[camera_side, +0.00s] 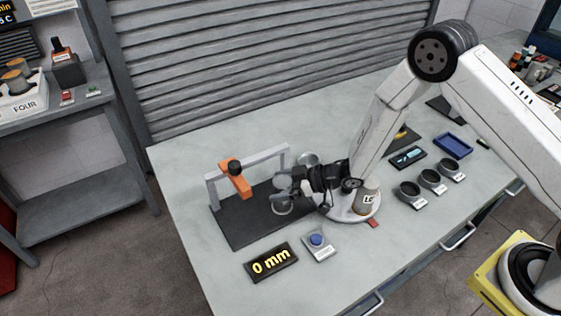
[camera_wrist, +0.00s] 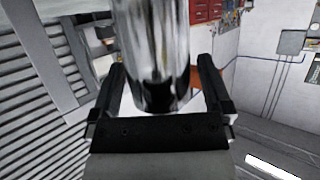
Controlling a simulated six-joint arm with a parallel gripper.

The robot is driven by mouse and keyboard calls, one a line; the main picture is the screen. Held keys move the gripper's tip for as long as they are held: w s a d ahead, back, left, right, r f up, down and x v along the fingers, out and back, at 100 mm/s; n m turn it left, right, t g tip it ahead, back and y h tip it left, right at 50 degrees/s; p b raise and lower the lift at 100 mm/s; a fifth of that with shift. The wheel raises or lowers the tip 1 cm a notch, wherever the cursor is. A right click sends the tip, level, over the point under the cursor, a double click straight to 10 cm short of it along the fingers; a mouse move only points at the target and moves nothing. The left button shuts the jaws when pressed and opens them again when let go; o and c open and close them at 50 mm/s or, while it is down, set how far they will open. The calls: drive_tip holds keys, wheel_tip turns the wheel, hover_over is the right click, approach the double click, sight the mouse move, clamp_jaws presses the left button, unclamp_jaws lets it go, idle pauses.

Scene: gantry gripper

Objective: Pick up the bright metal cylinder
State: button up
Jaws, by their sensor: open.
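The bright metal cylinder (camera_wrist: 150,40) fills the upper middle of the wrist view, shiny with dark reflections. It stands between the two black fingers of my gripper (camera_wrist: 161,64). The fingers are spread wide, and background shows in a gap on each side of the cylinder. In the side view my gripper (camera_side: 284,187) is low, level, and pointing left over the dark mat (camera_side: 247,222) beside the grey gantry frame. The fingers are small there and overlap shiny round shapes, so I cannot clearly make out the cylinder's outline.
The gantry (camera_side: 212,192) carries an orange gripper (camera_side: 236,180) just left of mine. A display (camera_side: 271,262) reading "0 mm" and a blue button (camera_side: 317,240) lie in front. Several dark cups stand to the right.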

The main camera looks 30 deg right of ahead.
clamp_jaws()
drive_tip(key=shift+r, duration=0.1)
drive_tip(key=shift+w+r, duration=0.1)
drive_tip(key=shift+r, duration=0.1)
drive_tip(key=shift+r, duration=0.8)
drive_tip(key=s+d+r, duration=0.4)
drive_tip(key=s+r, duration=0.7)
drive_tip(key=s, duration=0.2)
drive_tip(key=shift+s, duration=0.25)
